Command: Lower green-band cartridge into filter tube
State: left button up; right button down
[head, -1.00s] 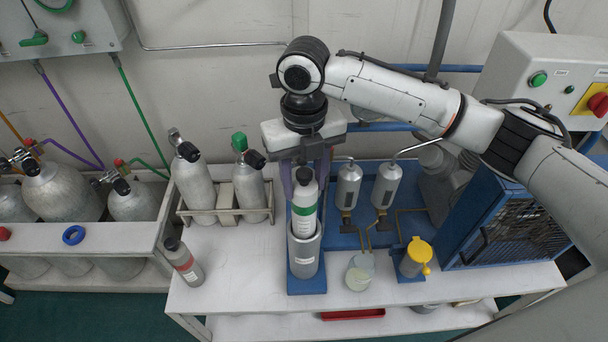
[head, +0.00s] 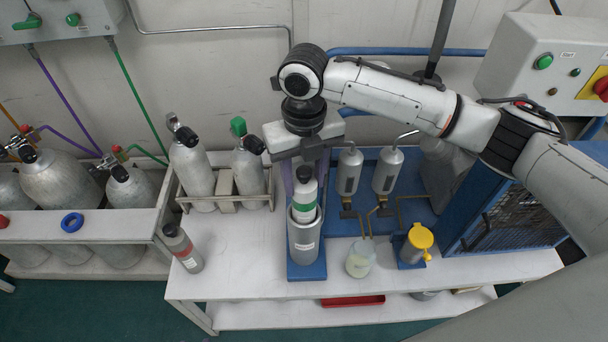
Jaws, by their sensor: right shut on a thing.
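The green-band cartridge (head: 304,195) is a white cylinder with a green band and a dark top knob. It stands upright with its lower part inside the grey filter tube (head: 305,238), which hides its bottom end. The green band shows just above the tube's rim. The tube stands on a blue base (head: 306,271). My right gripper (head: 305,168) comes down from above, shut on the cartridge at its top; the exact contact is partly hidden. My left gripper is not in view.
A glass jar (head: 360,259) and a yellow-capped cup (head: 418,243) are at right. Racked cylinders (head: 192,170) stand at left.

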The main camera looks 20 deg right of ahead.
jog(key=shift+f+b, duration=1.15)
jog(key=shift+f, duration=3.25)
jog(key=shift+s+f, duration=0.1)
jog(key=shift+f, duration=0.15)
